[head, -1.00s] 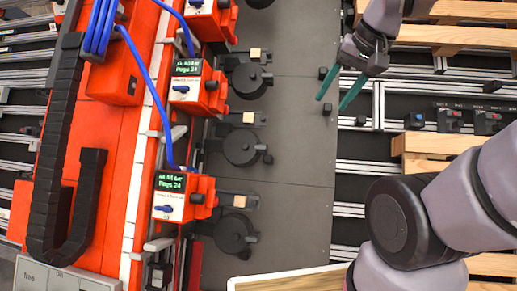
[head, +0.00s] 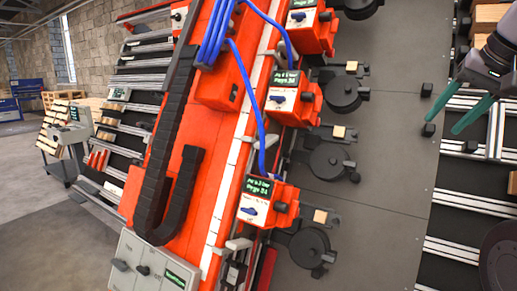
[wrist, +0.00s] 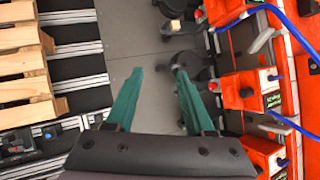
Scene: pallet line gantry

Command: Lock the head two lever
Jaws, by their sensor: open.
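In the head view, orange marking heads stand in a row along an orange rail: an upper head (head: 315,38), a middle head (head: 292,97) and a lower head (head: 265,203). Each has a small blue lever on its white face; the middle lever (head: 278,99) and lower lever (head: 249,211) look roughly level. I cannot tell by label which is head two. My gripper (head: 445,122) is open and empty at the upper right, above the right edge of the grey plate, well apart from the heads. In the wrist view, its green fingers (wrist: 160,75) point at the plate, with orange heads (wrist: 242,90) to the right.
Black round discs on brackets (head: 328,162) stick out from the heads over the grey plate (head: 385,165). Blue hoses (head: 245,90) and a black cable chain (head: 170,130) run along the rail. A grey switch box (head: 150,268) is at the bottom. Wooden pallets (wrist: 22,75) lie left in the wrist view.

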